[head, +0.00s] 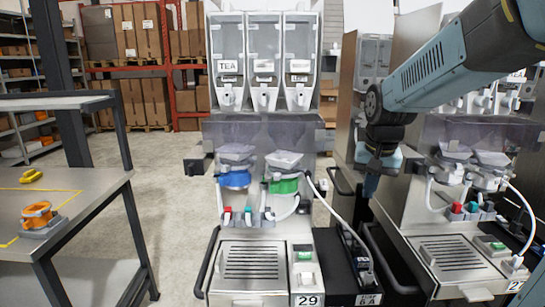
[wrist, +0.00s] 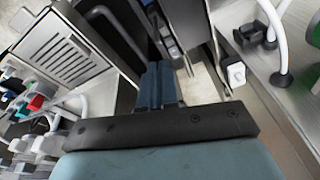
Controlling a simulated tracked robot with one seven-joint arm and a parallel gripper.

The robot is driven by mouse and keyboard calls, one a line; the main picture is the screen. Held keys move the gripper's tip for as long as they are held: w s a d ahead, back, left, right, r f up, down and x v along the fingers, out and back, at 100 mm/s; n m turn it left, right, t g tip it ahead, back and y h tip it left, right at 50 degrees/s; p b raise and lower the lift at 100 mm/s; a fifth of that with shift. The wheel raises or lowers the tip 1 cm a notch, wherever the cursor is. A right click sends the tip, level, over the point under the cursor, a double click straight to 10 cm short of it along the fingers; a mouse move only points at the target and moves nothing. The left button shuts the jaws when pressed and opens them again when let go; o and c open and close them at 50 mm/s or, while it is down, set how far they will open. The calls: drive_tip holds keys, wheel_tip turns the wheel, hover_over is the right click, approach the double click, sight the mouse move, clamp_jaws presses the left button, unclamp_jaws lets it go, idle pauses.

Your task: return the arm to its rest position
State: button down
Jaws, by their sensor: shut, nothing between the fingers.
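My gripper (head: 371,186) hangs at the end of my arm in the right half of the head view, pointing down. It is in front of the gap between two dispenser stations. In the wrist view its two blue-grey fingers (wrist: 158,82) lie side by side, shut and empty. They appear to touch nothing, though the distance to the surfaces behind them is hard to judge. My arm reaches in from the upper right.
Dispenser station 29 (head: 222,193) stands in the middle, and a second station (head: 410,245) stands at right, close to my arm. A workbench (head: 95,200) at left bears an orange-and-grey part (head: 38,218) and a yellow item (head: 31,175). Open floor (head: 165,180) lies between bench and station.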

drive_tip(key=s+r+n+t, duration=0.1)
drive_tip(key=s+r, duration=0.1)
drive_tip(key=s, duration=0.6)
drive_tip(key=s+r+n+t, duration=0.2)
drive_tip(key=s, duration=0.6)
drive_tip(key=shift+d, duration=0.2)
